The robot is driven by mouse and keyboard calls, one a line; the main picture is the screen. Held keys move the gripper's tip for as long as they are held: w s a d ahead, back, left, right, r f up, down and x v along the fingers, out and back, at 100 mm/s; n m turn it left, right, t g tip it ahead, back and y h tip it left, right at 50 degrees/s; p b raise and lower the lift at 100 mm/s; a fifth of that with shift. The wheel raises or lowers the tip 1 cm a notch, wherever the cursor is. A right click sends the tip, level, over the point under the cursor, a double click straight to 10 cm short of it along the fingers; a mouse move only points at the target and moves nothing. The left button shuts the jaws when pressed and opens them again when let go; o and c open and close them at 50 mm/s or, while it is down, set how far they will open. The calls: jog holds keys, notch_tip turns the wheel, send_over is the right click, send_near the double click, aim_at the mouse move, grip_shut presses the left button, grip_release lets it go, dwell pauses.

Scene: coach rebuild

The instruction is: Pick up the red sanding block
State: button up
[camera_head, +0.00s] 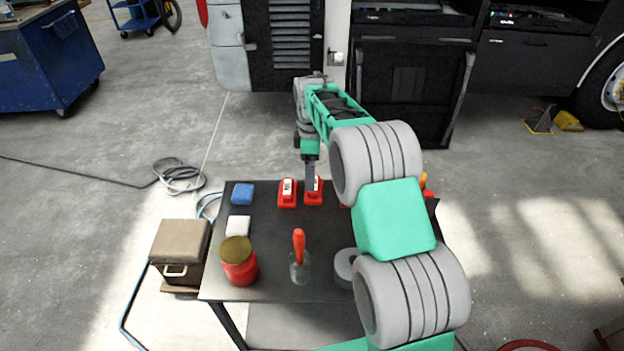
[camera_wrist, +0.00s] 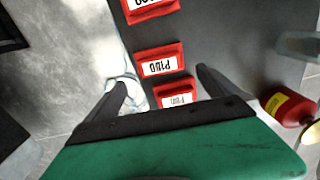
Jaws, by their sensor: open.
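Several red sanding blocks with white labels are on the dark table top (camera_head: 275,255). In the head view one red block (camera_head: 287,194) stands just left of my gripper (camera_head: 311,182), and another red block (camera_head: 314,197) is right below it, partly covered. In the wrist view, my gripper (camera_wrist: 160,77) is open and empty. One red block (camera_wrist: 160,60) lies just beyond its fingertips. A second red block (camera_wrist: 178,95) shows between the fingers near the palm, partly hidden. A third red block (camera_wrist: 150,8) is cut off at the top edge. The labels are hard to read.
A blue block (camera_head: 242,194), a white block (camera_head: 238,226), a red jar with a gold lid (camera_head: 239,265), a red-handled tool (camera_head: 299,250) and a grey ring (camera_head: 344,265) share the table. My arm hides the right side. A brown box (camera_head: 180,242) stands left.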

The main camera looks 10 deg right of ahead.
jog(key=f, duration=0.2)
jog(key=f+p, duration=0.1)
jog(key=f, duration=0.2)
jog(key=d+f, duration=0.1)
jog(key=f, duration=0.1)
jog(key=shift+s+f+p, duration=0.15)
jog(key=shift+f+p, duration=0.1)
jog(key=shift+p, duration=0.1)
jog(key=shift+a, duration=0.1)
jog(key=shift+c, duration=0.4)
jog(key=shift+r, duration=0.1)
jog(key=c, duration=1.3)
jog(key=shift+o, duration=0.2)
jog(key=shift+r, duration=0.45)
notch_tip(320, 180, up, 3)
jog(key=shift+s+a+f+b, duration=0.1)
jog(key=shift+s+f+b, duration=0.1)
jog(key=shift+b, duration=0.2)
jog(key=s+a+r+b, duration=0.1)
jog(key=s+a+r, duration=0.2)
jog(key=s, duration=0.3)
jog(key=s+a+r+b, duration=0.2)
jog(key=s+a+r, duration=0.1)
jog(key=s+r, duration=0.3)
jog(key=shift+a+r, duration=0.2)
jog(key=shift+a, duration=0.05)
